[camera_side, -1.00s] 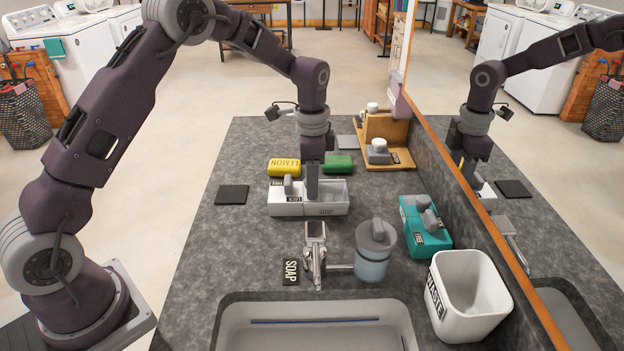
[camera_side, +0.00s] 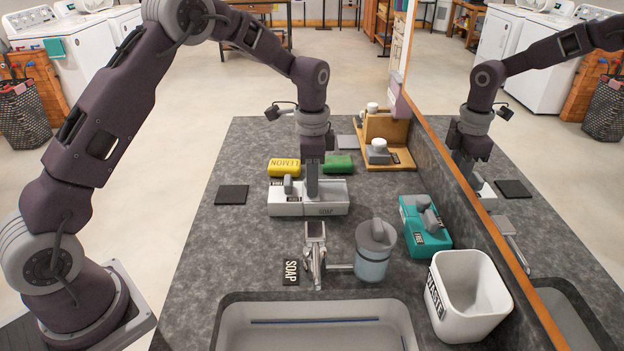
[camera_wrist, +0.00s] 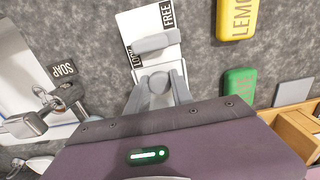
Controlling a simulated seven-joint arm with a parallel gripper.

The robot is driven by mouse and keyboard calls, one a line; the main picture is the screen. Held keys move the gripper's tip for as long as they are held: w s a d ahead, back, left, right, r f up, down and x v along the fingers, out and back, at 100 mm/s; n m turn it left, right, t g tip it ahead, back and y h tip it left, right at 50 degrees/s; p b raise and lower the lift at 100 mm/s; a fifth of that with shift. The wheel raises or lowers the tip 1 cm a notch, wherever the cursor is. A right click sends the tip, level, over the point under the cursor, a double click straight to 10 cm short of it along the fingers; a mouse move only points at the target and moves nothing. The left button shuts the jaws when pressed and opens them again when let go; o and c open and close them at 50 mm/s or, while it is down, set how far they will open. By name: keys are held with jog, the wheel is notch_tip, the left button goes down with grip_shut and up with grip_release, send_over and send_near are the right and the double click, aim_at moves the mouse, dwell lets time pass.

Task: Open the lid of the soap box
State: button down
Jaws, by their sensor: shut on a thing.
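My gripper (camera_side: 312,192) points down onto the box's top, right of the latch bar. In the wrist view my gripper (camera_wrist: 158,94) has its two fingers on either side of the knob, shut on it. The fingers partly hide the knob and the box's near part.
Yellow (camera_side: 284,167) and green (camera_side: 338,164) soaps lie behind the box. A teal box (camera_side: 424,228) and white waste bin (camera_side: 468,297) are right, near the mirror. The counter left of the box is mostly clear.

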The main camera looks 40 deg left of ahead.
dwell(0.6)
jog(key=w+d, duration=0.6)
jog(key=shift+w+d, duration=0.35)
jog(key=shift+w, duration=0.05)
jog(key=c, duration=1.1)
grip_release()
notch_tip(320, 180, up, 7)
